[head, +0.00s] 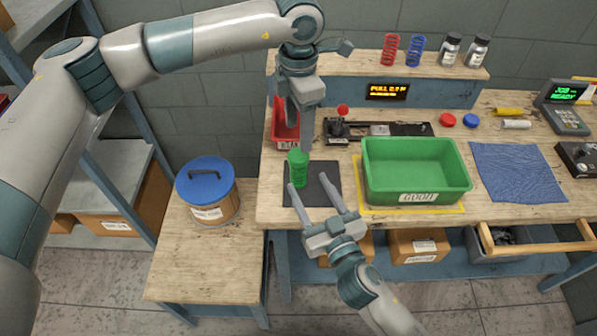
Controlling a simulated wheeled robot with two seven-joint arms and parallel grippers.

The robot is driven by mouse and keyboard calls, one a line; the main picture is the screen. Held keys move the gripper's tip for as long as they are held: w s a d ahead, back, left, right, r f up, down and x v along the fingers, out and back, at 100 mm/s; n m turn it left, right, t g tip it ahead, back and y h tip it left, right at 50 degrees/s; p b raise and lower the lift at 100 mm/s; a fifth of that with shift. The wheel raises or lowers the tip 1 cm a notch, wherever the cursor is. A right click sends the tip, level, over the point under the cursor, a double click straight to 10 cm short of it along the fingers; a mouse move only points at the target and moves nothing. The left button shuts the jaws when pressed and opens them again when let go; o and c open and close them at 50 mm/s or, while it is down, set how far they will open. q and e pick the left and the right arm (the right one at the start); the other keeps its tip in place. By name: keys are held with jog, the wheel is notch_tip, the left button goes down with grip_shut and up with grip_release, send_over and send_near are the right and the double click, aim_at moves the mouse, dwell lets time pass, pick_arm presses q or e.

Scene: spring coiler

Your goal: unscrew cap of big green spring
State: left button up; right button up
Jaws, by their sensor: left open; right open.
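The big green spring (299,176) stands upright on a dark mat (325,192) at the left end of the workbench. A green cap (297,154) appears to sit on its top; fine detail is too small to tell. My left gripper (303,143) points down from above, just behind and over the spring's top, open; its fingers partly overlap in this view. My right gripper (308,181) reaches in from the front, open, with its fingers toward the spring and over the mat. I cannot tell whether either gripper touches it.
A green bin (415,197) stands right of the mat, with a red bin (286,130) behind the spring. A black fixture with a red knob (343,110) lies behind. A blue cloth (518,172) is at right. A blue-lidded tub (207,198) stands on the lower side table.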

aim_at(302, 172)
jog(key=shift+x, duration=3.85)
jog(key=shift+c, duration=0.6)
grip_shut()
